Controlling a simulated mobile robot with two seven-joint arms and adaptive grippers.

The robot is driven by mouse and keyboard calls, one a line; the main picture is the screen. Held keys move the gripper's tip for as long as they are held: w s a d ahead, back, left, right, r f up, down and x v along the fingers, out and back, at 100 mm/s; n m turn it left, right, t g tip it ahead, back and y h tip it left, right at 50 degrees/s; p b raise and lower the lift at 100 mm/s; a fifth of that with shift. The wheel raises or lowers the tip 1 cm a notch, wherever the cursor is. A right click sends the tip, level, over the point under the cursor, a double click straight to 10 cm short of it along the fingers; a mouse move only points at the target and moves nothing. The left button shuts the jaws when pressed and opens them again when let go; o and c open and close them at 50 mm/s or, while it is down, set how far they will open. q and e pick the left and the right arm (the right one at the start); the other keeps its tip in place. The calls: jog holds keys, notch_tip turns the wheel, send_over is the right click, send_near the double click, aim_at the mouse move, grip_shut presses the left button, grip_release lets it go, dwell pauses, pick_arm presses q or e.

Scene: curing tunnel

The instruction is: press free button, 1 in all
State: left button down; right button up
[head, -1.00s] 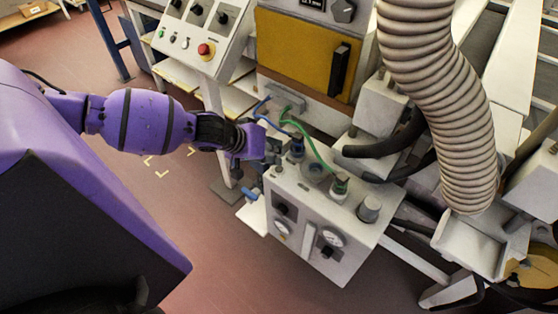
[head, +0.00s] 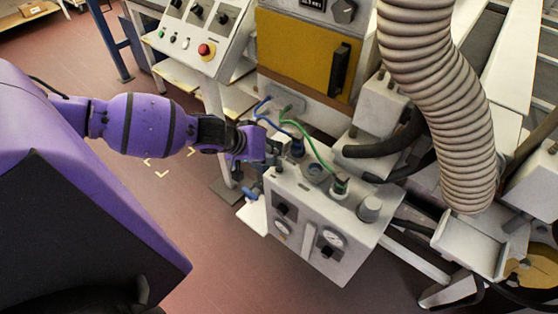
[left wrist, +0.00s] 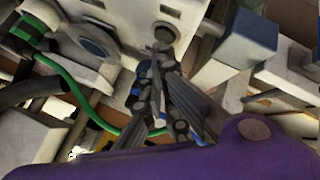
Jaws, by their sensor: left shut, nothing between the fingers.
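My left gripper (head: 273,150) is shut and empty at the upper left edge of the white gauge box, close to the blue connector (head: 297,147). In the left wrist view its fingers (left wrist: 163,62) point at the box face, just short of a grey round part (left wrist: 165,34); I cannot tell whether they touch it. A grey-blue disc (left wrist: 95,47) sits beside it, and this disc (head: 315,170) also shows between the box's connectors. No label shows which part is the free button. My right gripper is out of view.
The gauge box (head: 300,210) carries a green connector (head: 340,186) and a grey knob (head: 370,208). A blue tube and a green tube (head: 318,150) loop near my gripper. A control panel (head: 190,42) with a red button (head: 206,50) stands behind. A ribbed hose (head: 440,90) hangs at right.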

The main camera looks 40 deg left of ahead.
pick_arm(q)
jog(key=shift+f, duration=0.5)
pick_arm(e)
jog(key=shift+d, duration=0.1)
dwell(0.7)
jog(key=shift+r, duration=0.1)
pick_arm(q)
jog(key=shift+r+p, duration=0.5)
jog(key=shift+r, duration=0.3)
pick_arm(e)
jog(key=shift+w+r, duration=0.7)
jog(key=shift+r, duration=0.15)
pick_arm(q)
notch_tip(320, 180, up, 5)
jog(key=shift+r+p, duration=0.1)
jog(key=shift+p, duration=1)
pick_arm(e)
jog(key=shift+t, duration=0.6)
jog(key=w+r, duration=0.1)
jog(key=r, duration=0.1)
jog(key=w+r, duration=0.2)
